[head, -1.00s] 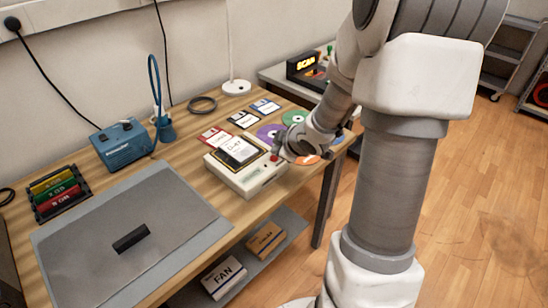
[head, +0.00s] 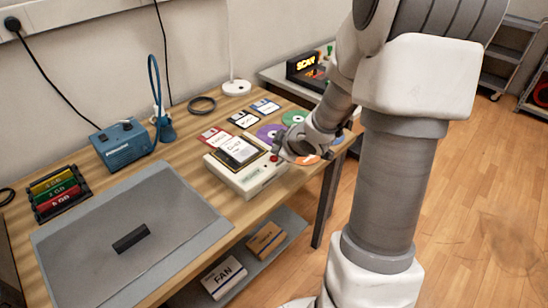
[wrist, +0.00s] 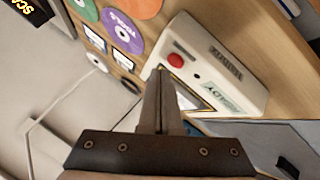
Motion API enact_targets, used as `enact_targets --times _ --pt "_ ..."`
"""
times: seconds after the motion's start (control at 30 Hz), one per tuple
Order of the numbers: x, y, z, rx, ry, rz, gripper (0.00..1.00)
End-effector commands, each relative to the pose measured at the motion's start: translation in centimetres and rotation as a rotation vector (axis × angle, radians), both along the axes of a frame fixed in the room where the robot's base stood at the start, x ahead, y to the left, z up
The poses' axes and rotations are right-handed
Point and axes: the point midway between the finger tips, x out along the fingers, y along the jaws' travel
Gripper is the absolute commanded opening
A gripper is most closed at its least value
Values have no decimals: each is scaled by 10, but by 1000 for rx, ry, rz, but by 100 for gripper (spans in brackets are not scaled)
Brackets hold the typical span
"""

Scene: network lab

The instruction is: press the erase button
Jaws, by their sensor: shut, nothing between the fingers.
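A white box-shaped device (head: 248,178) stands on the wooden bench, with a dark-framed drive lying on its top. Its round red button (wrist: 176,60) shows clearly in the wrist view, beside a green display (wrist: 218,96) that seems to read READY. In the head view the red button (head: 273,158) is small, at the device's right end. My gripper (wrist: 161,72) is shut and empty, its fingertips close to the button, just below and left of it in the wrist view. A small gap shows between tips and button there; their height difference is hard to tell.
Several discs (head: 294,118) and floppy disks (head: 265,106) lie behind the device. A grey mat (head: 90,245) with a black block (head: 131,238) lies at left. A blue unit (head: 121,143) stands at the back.

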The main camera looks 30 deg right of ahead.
Motion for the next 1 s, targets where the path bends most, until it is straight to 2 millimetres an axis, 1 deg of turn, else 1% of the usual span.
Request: enact_targets --times 0.23,0.47,1.0 --pt "0 0 -1 0 0 0 0" --pt "0 1 -9 0 0 2 0" --pt "0 0 -11 0 0 0 0"
